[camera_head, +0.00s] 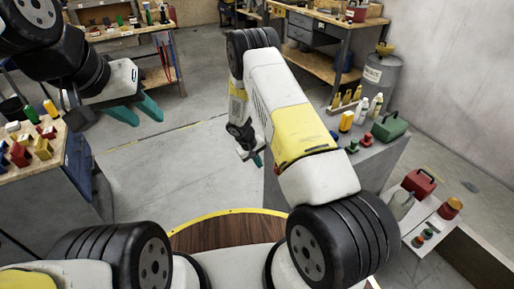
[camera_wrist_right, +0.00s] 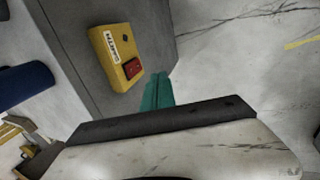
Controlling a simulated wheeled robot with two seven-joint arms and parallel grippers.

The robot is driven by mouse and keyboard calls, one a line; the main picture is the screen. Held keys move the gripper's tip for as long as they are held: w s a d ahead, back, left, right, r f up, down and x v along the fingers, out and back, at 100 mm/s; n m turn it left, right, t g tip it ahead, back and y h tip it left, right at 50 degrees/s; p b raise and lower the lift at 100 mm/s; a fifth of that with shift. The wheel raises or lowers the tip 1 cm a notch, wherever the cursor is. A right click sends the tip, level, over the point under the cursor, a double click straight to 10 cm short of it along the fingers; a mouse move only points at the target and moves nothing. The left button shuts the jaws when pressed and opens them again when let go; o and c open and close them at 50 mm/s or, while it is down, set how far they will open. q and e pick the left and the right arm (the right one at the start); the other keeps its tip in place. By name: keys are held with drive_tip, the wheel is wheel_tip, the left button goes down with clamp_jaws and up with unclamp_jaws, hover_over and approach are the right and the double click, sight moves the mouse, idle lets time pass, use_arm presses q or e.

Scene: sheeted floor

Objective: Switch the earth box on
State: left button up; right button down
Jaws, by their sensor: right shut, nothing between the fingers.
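The earth box is a yellow box (camera_wrist_right: 109,46) on a grey surface in the right wrist view. It has a white label (camera_wrist_right: 112,46) and a red switch (camera_wrist_right: 132,67) at its lower end. I cannot tell the switch's position. My right gripper (camera_wrist_right: 157,78) is shut and empty, its teal fingertips just right of the switch in the picture; contact cannot be judged. It also shows, partly hidden by my arm, in the head view (camera_head: 257,160). I cannot make out the box in the head view. My left gripper (camera_head: 138,110) is open and empty at upper left, away from it.
A grey cabinet (camera_head: 362,165) with bottles and a green case (camera_head: 390,127) stands to the right. A low white table with a red case (camera_head: 419,184) is at far right. A workbench with coloured blocks (camera_head: 42,148) is at left. The middle floor is clear.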

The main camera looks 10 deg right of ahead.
drive_tip(key=w+d+f, duration=0.2)
drive_tip(key=d+f, duration=0.4)
drive_tip(key=f, duration=0.2)
drive_tip(key=shift+d+f, duration=0.15)
drive_tip(key=shift+f, duration=0.05)
drive_tip(key=shift+w, duration=0.1)
drive_tip(key=shift+d+f+h, duration=0.15)
drive_tip(key=shift+d+h, duration=0.1)
drive_tip(key=shift+h, duration=0.05)
drive_tip(key=shift+r, duration=0.8)
